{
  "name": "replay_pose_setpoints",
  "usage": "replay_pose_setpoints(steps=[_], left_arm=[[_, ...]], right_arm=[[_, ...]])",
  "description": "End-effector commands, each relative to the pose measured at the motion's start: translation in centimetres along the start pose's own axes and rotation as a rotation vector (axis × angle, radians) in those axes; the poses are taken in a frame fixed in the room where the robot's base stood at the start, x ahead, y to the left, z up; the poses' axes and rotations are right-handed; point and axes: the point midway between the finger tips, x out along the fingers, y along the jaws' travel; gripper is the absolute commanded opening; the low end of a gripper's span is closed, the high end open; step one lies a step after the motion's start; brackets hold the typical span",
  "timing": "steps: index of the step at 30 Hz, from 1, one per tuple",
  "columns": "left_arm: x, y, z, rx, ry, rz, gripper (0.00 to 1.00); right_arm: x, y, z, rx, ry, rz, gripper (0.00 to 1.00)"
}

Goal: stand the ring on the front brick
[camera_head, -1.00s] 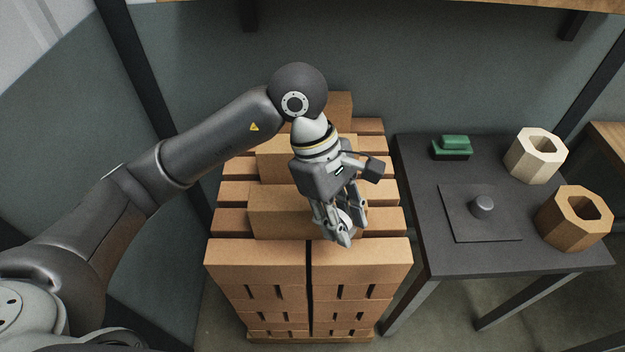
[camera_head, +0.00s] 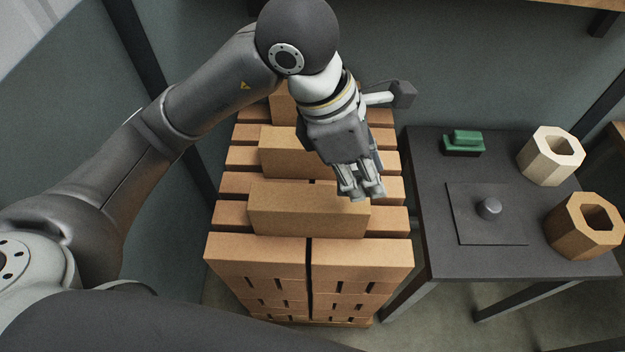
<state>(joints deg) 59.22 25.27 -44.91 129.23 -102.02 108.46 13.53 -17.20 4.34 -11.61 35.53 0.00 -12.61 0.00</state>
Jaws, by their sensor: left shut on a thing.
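The front brick (camera_head: 305,212) is a long orange-brown block lying across the front of the brick stack's top. My left gripper (camera_head: 362,193) is over the right end of this brick and points downward. It is shut on a small light-grey thing between its fingers, which I take to be the ring. The fingers hide most of it, so I cannot tell its tilt. I see no clear contact between it and the front brick. My right gripper is not in view.
A middle brick (camera_head: 288,153) and a back brick (camera_head: 283,108) lie behind on the stack (camera_head: 258,258). A dark table (camera_head: 425,225) at right bears a green-topped block (camera_head: 463,142), a knobbed plate (camera_head: 465,226), a cream hexagonal holder (camera_head: 540,168) and a wooden one (camera_head: 570,238).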

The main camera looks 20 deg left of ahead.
Motion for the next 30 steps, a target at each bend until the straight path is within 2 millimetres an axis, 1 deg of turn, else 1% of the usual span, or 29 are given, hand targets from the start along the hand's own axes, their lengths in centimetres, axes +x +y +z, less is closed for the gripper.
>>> replay_pose_setpoints(steps=[1, 5, 6, 12, 20, 21, 27, 30], left_arm=[[-0.1, 0.7, -1.2, -0.009, 0.003, -0.001, 0.06], [0.3, 2.2, -4.1, -0.009, 0.005, -0.002, 0.06], [1.0, 2.5, -4.8, -0.008, 0.003, -0.004, 0.06], [3.0, 3.8, -7.8, -0.003, 0.003, -0.002, 0.06], [4.1, 4.5, -9.4, -0.001, 0.000, -0.001, 0.06], [4.3, 4.7, -9.8, -0.002, 0.001, -0.001, 0.06], [6.3, 4.6, -10.5, -0.001, 0.000, -0.004, 0.06], [6.9, 4.7, -10.7, 0.002, -0.001, -0.001, 0.06]], right_arm=[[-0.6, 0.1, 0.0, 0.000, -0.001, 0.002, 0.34], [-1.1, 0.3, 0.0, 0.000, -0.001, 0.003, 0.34], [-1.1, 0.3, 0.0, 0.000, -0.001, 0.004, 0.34], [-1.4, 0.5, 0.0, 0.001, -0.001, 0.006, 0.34], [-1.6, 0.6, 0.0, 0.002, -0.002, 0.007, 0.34], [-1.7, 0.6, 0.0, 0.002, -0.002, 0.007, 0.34], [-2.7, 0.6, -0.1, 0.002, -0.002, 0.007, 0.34], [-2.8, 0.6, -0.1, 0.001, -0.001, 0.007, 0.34]])
